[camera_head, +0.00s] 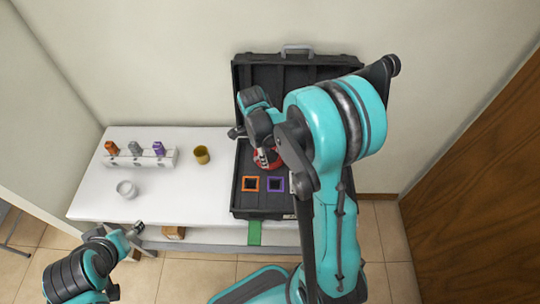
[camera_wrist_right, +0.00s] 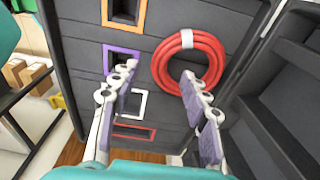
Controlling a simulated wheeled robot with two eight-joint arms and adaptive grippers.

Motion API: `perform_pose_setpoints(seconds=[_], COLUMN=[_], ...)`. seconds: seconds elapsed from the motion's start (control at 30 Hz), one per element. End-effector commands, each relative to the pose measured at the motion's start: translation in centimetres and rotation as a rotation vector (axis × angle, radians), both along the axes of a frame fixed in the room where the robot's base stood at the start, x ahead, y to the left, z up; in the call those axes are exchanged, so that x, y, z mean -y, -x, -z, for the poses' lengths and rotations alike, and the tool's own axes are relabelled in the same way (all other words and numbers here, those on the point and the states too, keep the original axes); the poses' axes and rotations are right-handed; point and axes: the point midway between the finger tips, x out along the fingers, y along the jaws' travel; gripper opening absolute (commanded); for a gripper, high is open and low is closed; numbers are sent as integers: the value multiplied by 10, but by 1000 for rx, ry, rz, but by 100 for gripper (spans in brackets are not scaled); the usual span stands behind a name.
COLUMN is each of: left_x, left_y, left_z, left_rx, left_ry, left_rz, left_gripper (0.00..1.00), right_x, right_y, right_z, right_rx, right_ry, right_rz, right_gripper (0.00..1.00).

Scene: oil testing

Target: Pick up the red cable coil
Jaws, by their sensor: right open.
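The red cable coil (camera_wrist_right: 217,58) lies in the open black case, with a pale tie at its top, in the right wrist view. In the head view the coil (camera_head: 268,160) is partly hidden by my right gripper (camera_head: 264,148).
The black case (camera_head: 240,200) has orange (camera_head: 250,184) and purple (camera_head: 275,184) framed slots. The case's lid stands open behind.

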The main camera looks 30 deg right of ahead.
Motion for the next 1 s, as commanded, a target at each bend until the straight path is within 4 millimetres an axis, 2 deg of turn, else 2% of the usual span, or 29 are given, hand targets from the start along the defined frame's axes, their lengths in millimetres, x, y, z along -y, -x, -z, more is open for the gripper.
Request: perform_pose_setpoints(seconds=[0.03,0.17,0.4,0.5,0.67,0.7,0.87,1.0], left_x=[0,0,0,0,0,0,0,0], left_y=[0,0,0,0,0,0,0,0], left_z=[4,9,26,27,25,25,25,25], left_rx=[0,0,0,0,0,0,0,0], left_ry=[0,0,0,0,0,0,0,0], left_rz=[0,0,0,0,0,0,0,0], left_gripper=[67,67,67,67,67,67,67,67], right_x=[1,3,10,10,10,10,10,10], right_y=[0,2,5,6,6,6,6,6], right_z=[8,18,54,60,58,58,58,58], right_rx=[0,1,1,1,1,1,1,2], right_ry=[0,1,0,0,-1,-1,-1,0], right_rz=[0,0,-1,-2,-3,-3,-3,-3], right_gripper=[46,46,46,46,46,41,0,0])
